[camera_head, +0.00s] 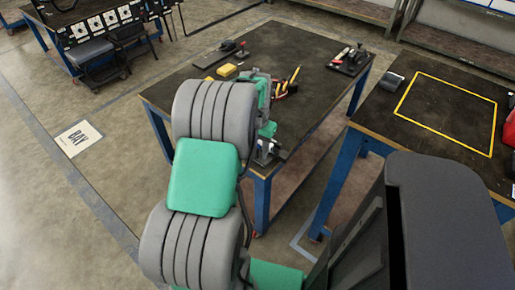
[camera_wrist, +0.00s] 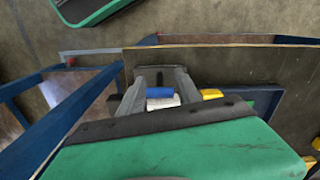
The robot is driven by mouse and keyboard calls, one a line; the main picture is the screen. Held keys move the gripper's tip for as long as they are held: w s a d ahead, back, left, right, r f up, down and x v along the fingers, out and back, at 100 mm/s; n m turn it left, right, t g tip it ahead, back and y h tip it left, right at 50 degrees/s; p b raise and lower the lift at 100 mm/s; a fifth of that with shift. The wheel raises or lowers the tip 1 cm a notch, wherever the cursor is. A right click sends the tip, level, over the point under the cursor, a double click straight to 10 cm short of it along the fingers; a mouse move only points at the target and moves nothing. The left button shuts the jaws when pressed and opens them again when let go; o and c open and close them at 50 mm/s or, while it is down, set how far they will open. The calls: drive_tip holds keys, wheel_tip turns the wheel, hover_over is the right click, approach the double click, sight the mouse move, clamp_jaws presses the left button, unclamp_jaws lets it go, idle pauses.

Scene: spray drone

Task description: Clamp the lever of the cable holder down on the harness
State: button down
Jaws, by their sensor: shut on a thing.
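My gripper (camera_wrist: 160,85) is at the front edge of the middle table, with its two grey fingers closed in. A small blue piece (camera_wrist: 160,92) with a white part below it shows between the fingers; it looks like the cable holder's lever. In the head view, the cable holder (camera_head: 267,150) stands at the table's near corner, partly hidden by my green and grey arm. The harness, a bundle with yellow and red wires (camera_head: 289,84), lies on the table just beyond my arm. Whether it runs through the holder is hidden.
The dark-topped table (camera_head: 318,95) also carries a yellow block (camera_head: 227,70), a dark tool at the back left and another fixture (camera_head: 352,60) at the far right. A second table with a yellow outline (camera_head: 445,112) stands to the right, across a narrow gap.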

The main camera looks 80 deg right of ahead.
drive_tip(key=shift+s+d+r+y+p, duration=0.2)
drive_tip(key=shift+y+p, duration=0.3)
drive_tip(key=shift+p, duration=0.25)
drive_tip(key=d+t+y+p, duration=0.1)
drive_tip(key=y+p, duration=0.1)
drive_tip(key=p, duration=0.2)
drive_tip(key=shift+s+t+y+p, duration=0.1)
drive_tip(key=shift+t+y+p, duration=0.35)
drive_tip(key=shift+p, duration=0.75)
drive_tip(key=shift+d+f+y+p, duration=0.1)
drive_tip(key=shift+f+y+p, duration=0.15)
drive_tip(key=shift+f+p, duration=0.1)
drive_tip(key=c, duration=0.9)
unclamp_jaws()
drive_tip(key=shift+o, duration=0.2)
drive_tip(key=shift+s, duration=0.1)
drive_tip(key=p+v, duration=0.2)
drive_tip(key=v, duration=0.5)
drive_tip(key=shift+s+d+r, duration=0.1)
drive_tip(key=shift+d+r, duration=0.05)
drive_tip(key=shift+r, duration=0.2)
